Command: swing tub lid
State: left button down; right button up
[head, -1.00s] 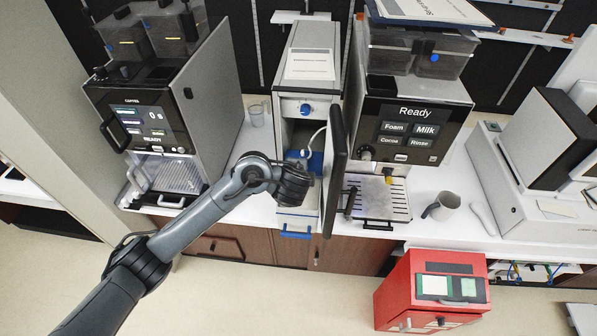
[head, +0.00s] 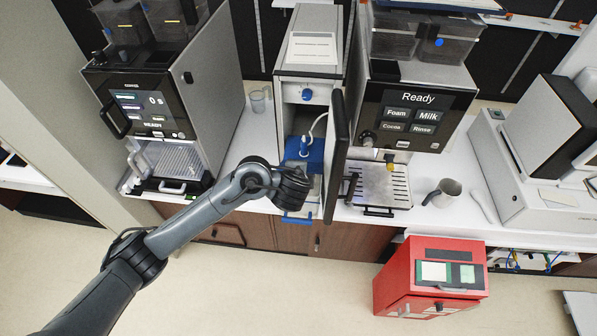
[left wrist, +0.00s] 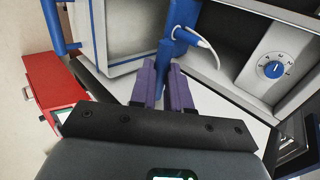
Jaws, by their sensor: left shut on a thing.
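The milk tub stands in the open narrow cabinet between the two coffee machines. Its blue handle (head: 297,219) sticks out at the front, and its pale wall with blue edging shows in the left wrist view (left wrist: 112,68). The blue lid (head: 306,148) shows behind my left gripper (head: 292,188), with a white hose near it. In the left wrist view the purple fingers (left wrist: 163,84) are shut on a blue part of the lid (left wrist: 178,40). The lid appears tilted up; its exact angle is unclear. The gripper hides much of the tub. My right gripper is not in view.
The cabinet's dark open door (head: 338,150) stands close to the right of my left gripper. The right coffee machine (head: 415,115) and a metal jug (head: 443,193) are beyond it. A red cabinet (head: 430,278) stands lower right. A glass (head: 258,102) is behind the arm.

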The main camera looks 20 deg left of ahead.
pick_arm(q)
jog(key=f, duration=0.1)
jog(key=s+f, duration=0.1)
jog(key=s+f+b, duration=0.1)
jog(key=shift+d, duration=0.25)
jog(key=shift+w, duration=0.1)
jog(key=c, duration=1)
grip_release()
